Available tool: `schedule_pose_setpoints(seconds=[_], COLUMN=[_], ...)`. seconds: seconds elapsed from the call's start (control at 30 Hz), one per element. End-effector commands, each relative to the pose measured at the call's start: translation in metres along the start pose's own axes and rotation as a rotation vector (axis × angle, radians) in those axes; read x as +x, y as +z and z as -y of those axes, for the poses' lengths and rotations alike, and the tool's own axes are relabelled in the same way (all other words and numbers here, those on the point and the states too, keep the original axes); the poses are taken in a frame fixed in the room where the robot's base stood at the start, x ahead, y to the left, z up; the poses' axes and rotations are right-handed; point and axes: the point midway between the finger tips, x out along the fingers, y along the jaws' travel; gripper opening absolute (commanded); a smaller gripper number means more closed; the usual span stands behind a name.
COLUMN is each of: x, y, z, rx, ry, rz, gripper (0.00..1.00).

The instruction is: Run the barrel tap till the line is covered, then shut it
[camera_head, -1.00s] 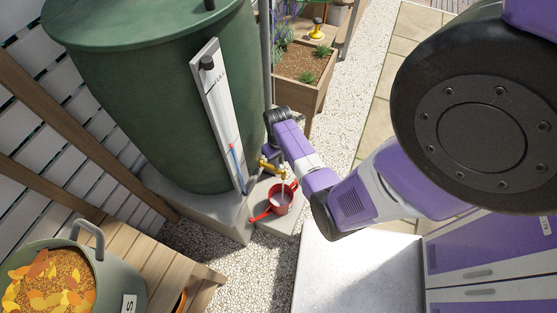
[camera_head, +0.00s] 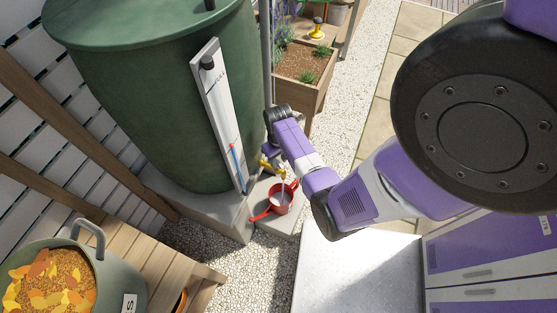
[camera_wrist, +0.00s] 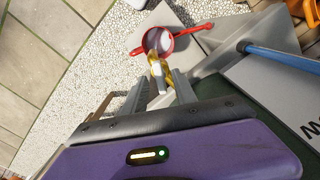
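The brass barrel tap (camera_head: 265,163) sits low on the green barrel (camera_head: 155,95). It also shows in the wrist view (camera_wrist: 155,62). A pale stream runs down from it into a red pot (camera_head: 271,211) with handles. The pot also shows in the wrist view (camera_wrist: 172,45), with a pale surface inside; I cannot make out a line in it. My gripper (camera_wrist: 160,92) has its two fingers apart, one on each side of the tap's handle, with a gap visible. In the head view my wrist hides part of the tap.
A white gauge board (camera_head: 221,110) with a blue tube leans on the barrel. The pot stands on a grey slab (camera_head: 290,222). A wooden bench (camera_head: 165,262) carries a green tub (camera_head: 122,270). A wooden planter (camera_head: 312,92) stands behind my arm. Gravel lies between them.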

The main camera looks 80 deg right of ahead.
Motion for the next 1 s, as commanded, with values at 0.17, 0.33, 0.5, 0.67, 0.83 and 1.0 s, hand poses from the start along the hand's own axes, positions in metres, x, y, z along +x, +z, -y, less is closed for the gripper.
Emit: schedule_pose_setpoints(seconds=[0.17,0.33,0.5,0.67,0.83,1.0], x=[-0.028,-0.054,-0.069,-0.072,-0.072,-0.066], y=[-0.001,-0.001,0.0,0.0,0.0,0.007], z=[0.0,0.0,0.0,0.0,0.0,0.004], rx=[0.0,0.0,-0.001,0.0,0.0,-0.023], ry=[0.001,0.001,0.001,0.0,0.0,0.02], rz=[-0.005,-0.003,-0.002,0.0,0.0,-0.028], gripper=[0.34,0.34,0.34,0.34,0.34,0.34])
